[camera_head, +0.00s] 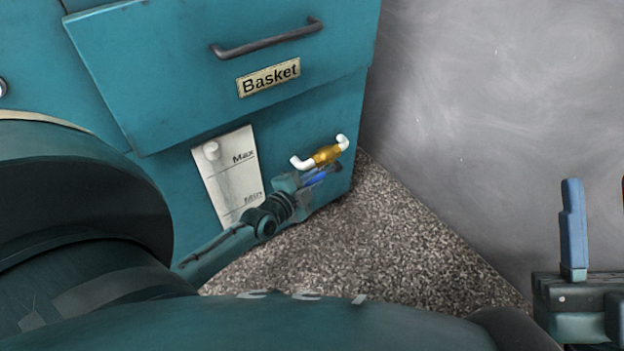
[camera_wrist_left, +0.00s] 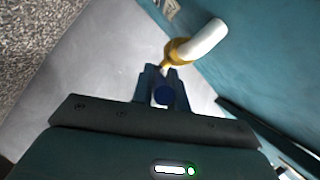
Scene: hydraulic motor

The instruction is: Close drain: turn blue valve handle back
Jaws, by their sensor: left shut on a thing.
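The brass-yellow valve (camera_head: 326,155) with white pipe ends sits low on the teal machine, near its right corner. Its blue handle (camera_head: 317,179) is just below the valve body. My left gripper (camera_head: 312,180) reaches in from the lower left and is shut on the blue handle, hiding part of it. In the left wrist view, the dark blue handle (camera_wrist_left: 165,95) shows between the fingers, with the valve (camera_wrist_left: 178,52) and a white pipe end just beyond. My right gripper (camera_head: 573,225) is partly in view at the lower right, apart from the machine; its opening is unclear.
A drawer labelled "Basket" (camera_head: 170,70) with a dark handle (camera_head: 266,40) overhangs the valve area. A Max/Min level gauge (camera_head: 229,178) is left of the valve. Speckled floor (camera_head: 400,240) and a grey wall (camera_head: 500,110) lie to the right, with free room.

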